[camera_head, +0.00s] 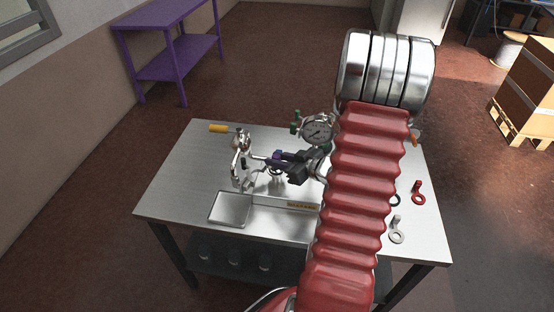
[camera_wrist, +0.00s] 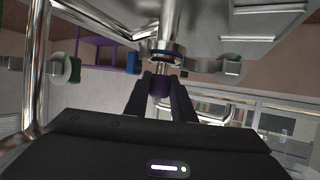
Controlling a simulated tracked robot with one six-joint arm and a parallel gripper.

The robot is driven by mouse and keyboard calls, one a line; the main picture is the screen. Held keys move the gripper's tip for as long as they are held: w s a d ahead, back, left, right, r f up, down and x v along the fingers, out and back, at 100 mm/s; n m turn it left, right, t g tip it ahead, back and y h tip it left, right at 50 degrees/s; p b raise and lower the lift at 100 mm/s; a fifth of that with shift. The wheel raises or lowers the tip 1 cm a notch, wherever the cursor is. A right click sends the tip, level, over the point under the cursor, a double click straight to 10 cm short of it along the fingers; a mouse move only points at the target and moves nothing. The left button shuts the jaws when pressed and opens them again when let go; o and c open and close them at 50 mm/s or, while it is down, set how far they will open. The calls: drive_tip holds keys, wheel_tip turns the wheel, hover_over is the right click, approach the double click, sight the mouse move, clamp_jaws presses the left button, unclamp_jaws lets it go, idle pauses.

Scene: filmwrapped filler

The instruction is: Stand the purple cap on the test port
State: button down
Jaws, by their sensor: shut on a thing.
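My gripper (camera_head: 276,161) reaches in from the right over the metal table and is shut on the purple cap (camera_head: 278,154). In the wrist view, the cap (camera_wrist: 160,87) sits between the two dark fingertips of my gripper (camera_wrist: 160,82). A shiny metal fitting (camera_wrist: 166,50) with a collar, which may be the test port, lines up just beyond the cap. I cannot tell whether cap and fitting touch. In the head view, a small round metal piece (camera_head: 277,172) shows just under the fingertips, partly hidden by them.
Bent metal piping (camera_head: 239,160) stands left of my gripper, and a pressure gauge (camera_head: 317,131) stands behind it. A square metal tray (camera_head: 231,208) lies at the front left of the table (camera_head: 180,190). A red ring-ended part (camera_head: 418,193) and a grey one (camera_head: 397,231) lie right.

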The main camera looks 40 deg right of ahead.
drive_tip(key=shift+f, duration=0.1)
idle(0.3)
drive_tip(key=c, duration=1.4)
unclamp_jaws()
drive_tip(key=v, duration=1.3)
drive_tip(key=shift+s, duration=0.35)
